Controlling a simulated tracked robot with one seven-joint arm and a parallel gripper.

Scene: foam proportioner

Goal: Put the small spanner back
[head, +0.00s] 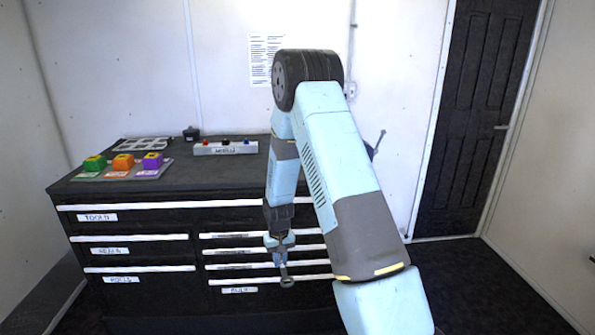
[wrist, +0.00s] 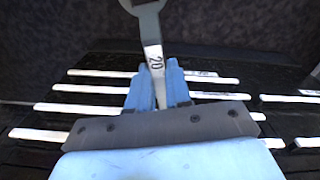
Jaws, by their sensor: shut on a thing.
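The small spanner (wrist: 153,42) is grey metal with a white label reading 20. My gripper (wrist: 158,82) is shut on its shank, and its ring-shaped end points away from the jaws in the wrist view. In the head view my gripper (head: 280,250) hangs in front of the cabinet's drawers, and the spanner (head: 286,278) points down from it. The drawer labelled TOOLS (head: 97,217) is at the upper left of the black cabinet (head: 130,255). All the drawers appear shut.
On the cabinet top are green, orange and purple blocks (head: 123,162) on a tray, a grey rack (head: 142,144) and a box with coloured knobs (head: 226,147). A dark door (head: 478,110) is at the right. Floor (head: 480,285) is clear at right.

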